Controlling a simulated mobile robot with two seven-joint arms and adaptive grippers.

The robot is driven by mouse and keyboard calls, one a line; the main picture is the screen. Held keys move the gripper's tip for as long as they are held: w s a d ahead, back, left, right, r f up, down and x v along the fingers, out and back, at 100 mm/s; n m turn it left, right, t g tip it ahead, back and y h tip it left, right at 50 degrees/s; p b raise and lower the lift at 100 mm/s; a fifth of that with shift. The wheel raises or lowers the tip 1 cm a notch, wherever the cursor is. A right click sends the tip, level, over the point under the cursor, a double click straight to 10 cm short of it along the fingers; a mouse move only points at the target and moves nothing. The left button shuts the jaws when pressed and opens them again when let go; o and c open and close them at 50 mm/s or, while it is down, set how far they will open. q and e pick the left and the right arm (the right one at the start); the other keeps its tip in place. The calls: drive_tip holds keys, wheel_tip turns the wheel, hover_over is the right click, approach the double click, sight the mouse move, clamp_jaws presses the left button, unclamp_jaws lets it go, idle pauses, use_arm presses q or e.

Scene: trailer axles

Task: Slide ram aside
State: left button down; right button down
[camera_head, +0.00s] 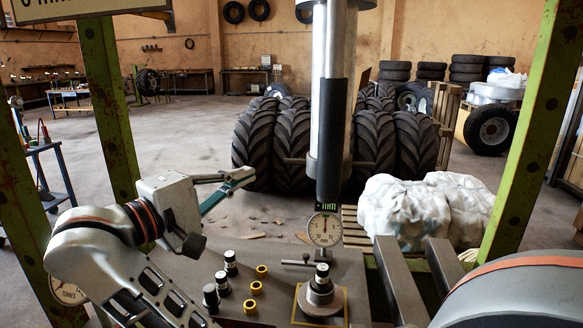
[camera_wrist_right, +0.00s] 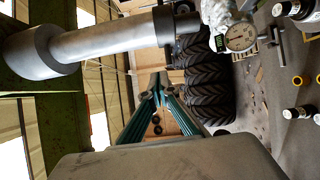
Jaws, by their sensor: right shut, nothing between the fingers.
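The ram (camera_head: 318,95) is a silver vertical cylinder hanging in the press, with a black strip down its front; a thin bar sticks out to its left. In the right wrist view the ram (camera_wrist_right: 110,38) lies sideways across the top. A green-lit display and a round dial gauge (camera_head: 324,229) show below it. My right gripper (camera_head: 243,180) has teal fingers and is left of the ram in the head view. Its fingers (camera_wrist_right: 158,88) come together, shut and empty, with a visible gap to the ram. My left gripper is not in view.
Green press posts (camera_head: 108,110) stand at both sides. The grey bench (camera_head: 255,312) holds black-and-silver pins, yellow rings (camera_head: 256,288) and a round fitting (camera_head: 320,290) on a plate. Large tyres (camera_head: 292,150) stand behind the ram; white wrapped bundles (camera_head: 402,213) are at right.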

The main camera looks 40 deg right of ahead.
drive_tip(key=p, duration=0.1)
approach(295, 161)
drive_tip(key=w+d+r, duration=0.2)
drive_tip(key=d, duration=0.3)
drive_tip(key=shift+s+d+f+p, duration=0.25)
drive_tip(key=shift+s+d+p, duration=0.2)
drive_tip(key=shift+s+d, duration=0.8)
drive_tip(key=shift+s, duration=0.1)
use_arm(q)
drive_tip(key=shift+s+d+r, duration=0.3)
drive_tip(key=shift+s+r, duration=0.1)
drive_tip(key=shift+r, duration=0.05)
use_arm(e)
drive_tip(key=shift+d+f, duration=0.1)
